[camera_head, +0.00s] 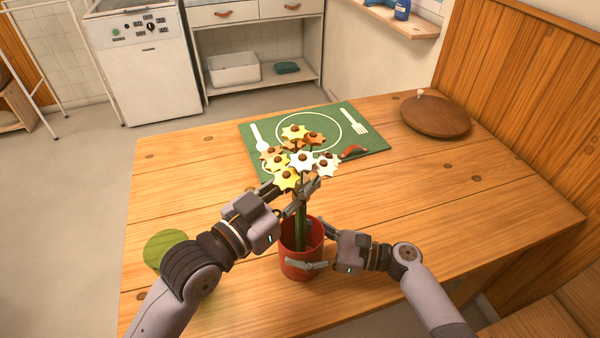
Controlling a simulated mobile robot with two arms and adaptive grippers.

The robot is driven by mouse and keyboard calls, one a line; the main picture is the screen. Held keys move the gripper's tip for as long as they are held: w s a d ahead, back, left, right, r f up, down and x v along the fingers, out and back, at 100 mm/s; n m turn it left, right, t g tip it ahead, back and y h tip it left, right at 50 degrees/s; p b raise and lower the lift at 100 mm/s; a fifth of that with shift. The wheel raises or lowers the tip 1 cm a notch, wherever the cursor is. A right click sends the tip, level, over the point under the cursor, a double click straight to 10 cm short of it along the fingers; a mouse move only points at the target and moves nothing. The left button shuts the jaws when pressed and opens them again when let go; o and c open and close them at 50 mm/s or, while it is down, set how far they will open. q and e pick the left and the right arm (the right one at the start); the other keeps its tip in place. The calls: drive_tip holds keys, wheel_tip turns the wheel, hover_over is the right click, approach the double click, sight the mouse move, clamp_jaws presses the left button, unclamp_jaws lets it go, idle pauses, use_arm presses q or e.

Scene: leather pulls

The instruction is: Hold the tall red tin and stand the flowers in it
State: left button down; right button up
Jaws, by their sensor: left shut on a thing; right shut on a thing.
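The tall red tin (299,262) stands upright on the wooden table near its front edge. My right gripper (318,246) is shut on the tin from the right, with one finger showing across its front. The flowers (301,160) are a bunch of yellow, white and orange blooms on green stems. My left gripper (295,198) is shut on the flowers just below the blooms, above the tin. The stems are upright and their lower ends go down inside the tin's mouth. Whether they touch the bottom is hidden.
A round brown wooden lid (435,116) lies at the back right. A green round mat (160,248) is partly behind my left arm. The table's right side is clear.

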use_arm(q)
drive_tip(key=shift+f, duration=1.65)
drive_tip(key=shift+f, duration=0.1)
drive_tip(key=c, duration=1.3)
unclamp_jaws()
drive_tip(key=v, duration=1.2)
use_arm(e)
drive_tip(key=o, duration=1.3)
